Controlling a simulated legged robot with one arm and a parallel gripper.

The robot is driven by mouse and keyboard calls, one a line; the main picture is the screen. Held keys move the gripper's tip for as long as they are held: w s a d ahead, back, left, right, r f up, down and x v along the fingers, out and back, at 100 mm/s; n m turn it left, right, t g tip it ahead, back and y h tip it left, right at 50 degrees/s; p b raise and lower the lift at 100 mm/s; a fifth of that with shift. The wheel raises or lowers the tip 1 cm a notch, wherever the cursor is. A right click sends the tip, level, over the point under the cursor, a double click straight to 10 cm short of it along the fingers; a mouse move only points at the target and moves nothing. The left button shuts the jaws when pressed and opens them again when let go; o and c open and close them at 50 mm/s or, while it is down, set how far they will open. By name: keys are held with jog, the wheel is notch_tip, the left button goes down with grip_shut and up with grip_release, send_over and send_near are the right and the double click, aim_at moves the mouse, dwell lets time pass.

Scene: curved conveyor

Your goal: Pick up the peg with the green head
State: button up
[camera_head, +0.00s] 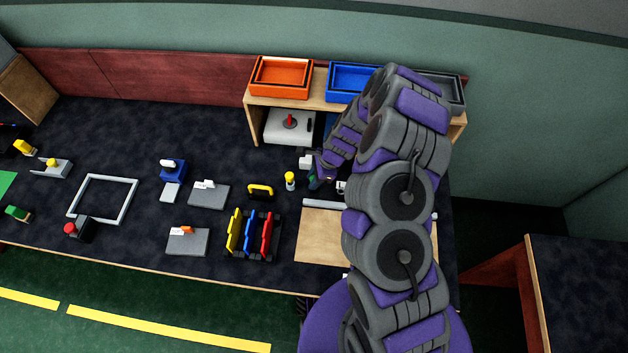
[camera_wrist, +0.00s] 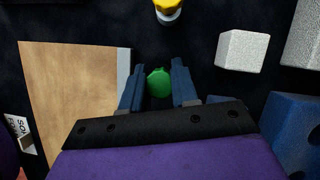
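The green peg head (camera_wrist: 158,82) is round and shows in the wrist view between my two blue fingers. My gripper (camera_wrist: 156,85) is open, with a dark gap on each side of the green head. The fingers stand to its left and right and do not visibly touch it. The peg's shaft is hidden below the head. In the head view my gripper (camera_head: 316,178) is low over the dark table, right of the yellow-headed peg (camera_head: 290,180), and my arm covers much of that area.
A wooden board (camera_head: 318,240) with a pale strip along its edge lies close by, left of the fingers in the wrist view. A white block (camera_wrist: 241,50) and a blue block (camera_wrist: 292,130) stand to the right there. A wooden shelf (camera_head: 288,103) carries orange and blue trays behind.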

grip_shut()
jog(key=shift+r, duration=0.1)
